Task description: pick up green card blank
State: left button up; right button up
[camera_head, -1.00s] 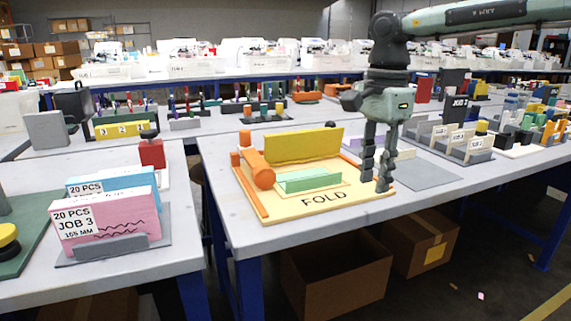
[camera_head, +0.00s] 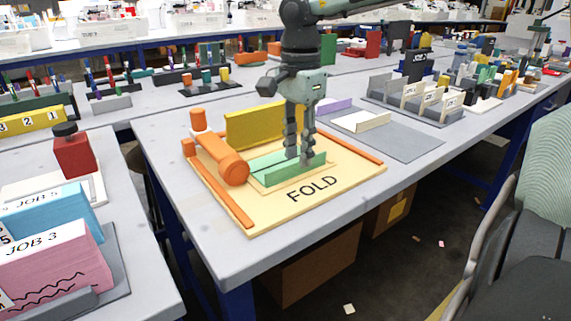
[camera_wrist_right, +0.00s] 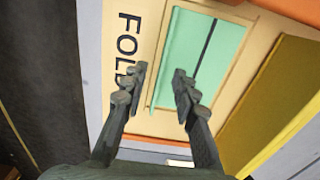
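The green card blank (camera_head: 274,172) lies on the wooden fold board (camera_head: 340,190), which is lettered FOLD. A raised green strip runs along its front side, with a flatter green part behind. In the right wrist view the card (camera_wrist_right: 222,48) shows a dark line along its length. My right gripper (camera_head: 298,160) points down over the right part of the card. My left gripper is not in view.
A yellow upright plate (camera_head: 262,124) stands behind the card and an orange roller (camera_head: 222,158) to its left. Orange rails edge the board. A grey mat (camera_head: 400,142) with a pale block (camera_head: 361,121) lies to the right. Pink cards (camera_head: 60,262) stand on the left table.

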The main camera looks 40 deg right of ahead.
notch_tip(320, 180, down, 2)
jog(key=shift+f, duration=0.2)
jog(key=shift+w, duration=0.1)
grip_shut()
